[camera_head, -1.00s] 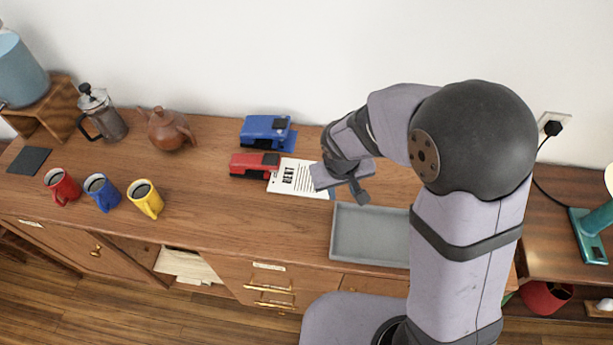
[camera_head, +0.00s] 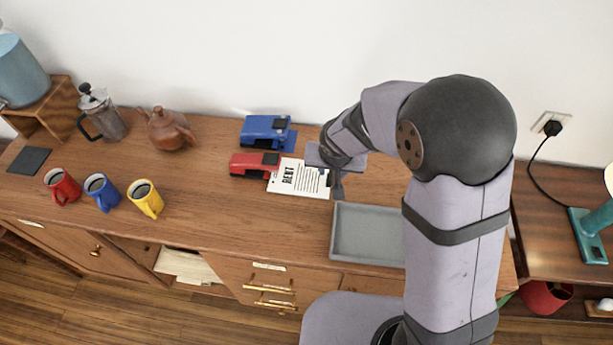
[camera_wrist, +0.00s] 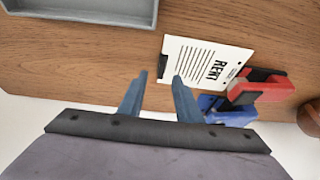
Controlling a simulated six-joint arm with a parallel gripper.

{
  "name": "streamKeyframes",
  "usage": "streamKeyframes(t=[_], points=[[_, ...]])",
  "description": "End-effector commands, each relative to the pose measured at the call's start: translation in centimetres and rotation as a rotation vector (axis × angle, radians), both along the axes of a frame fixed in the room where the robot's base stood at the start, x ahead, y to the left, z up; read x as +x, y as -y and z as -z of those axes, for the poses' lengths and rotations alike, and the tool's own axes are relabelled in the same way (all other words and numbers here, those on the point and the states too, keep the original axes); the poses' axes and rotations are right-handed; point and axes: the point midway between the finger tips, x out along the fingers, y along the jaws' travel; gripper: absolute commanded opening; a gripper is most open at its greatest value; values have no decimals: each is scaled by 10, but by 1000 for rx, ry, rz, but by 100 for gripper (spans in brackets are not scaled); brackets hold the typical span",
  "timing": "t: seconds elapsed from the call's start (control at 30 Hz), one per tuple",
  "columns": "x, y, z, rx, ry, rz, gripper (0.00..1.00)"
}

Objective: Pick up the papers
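A white sheet of papers headed "RENT" (camera_head: 296,178) lies flat on the wooden cabinet top, and it also shows in the wrist view (camera_wrist: 200,62). A red hole-punch-like device (camera_head: 253,164) touches or overlaps the papers' left edge; I cannot tell which. A dark clip-like patch (camera_wrist: 163,66) sits at the opposite edge. My gripper (camera_wrist: 160,78) is open and empty, its fingertips pointing toward that edge. In the head view, my gripper (camera_head: 338,187) hangs over or just beside the papers' right end. Its height above the top is unclear.
A blue device (camera_head: 265,130) stands behind the red one. A grey tray (camera_head: 338,240) lies in front and to the right. The wall is close behind.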

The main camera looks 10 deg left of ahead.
Motion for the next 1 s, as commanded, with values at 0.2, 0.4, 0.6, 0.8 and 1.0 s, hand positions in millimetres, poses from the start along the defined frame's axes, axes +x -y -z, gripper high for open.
streamKeyframes(t=[0.2, 0.4, 0.6, 0.8, 1.0], points=[[3, -1, 8, -1, -2, -1, 31], [10, -3, 30, -2, -3, 0, 31], [18, -4, 47, -1, -1, 1, 31], [19, -4, 48, 0, 0, 0, 31], [19, -4, 48, 0, 0, 0, 5]])
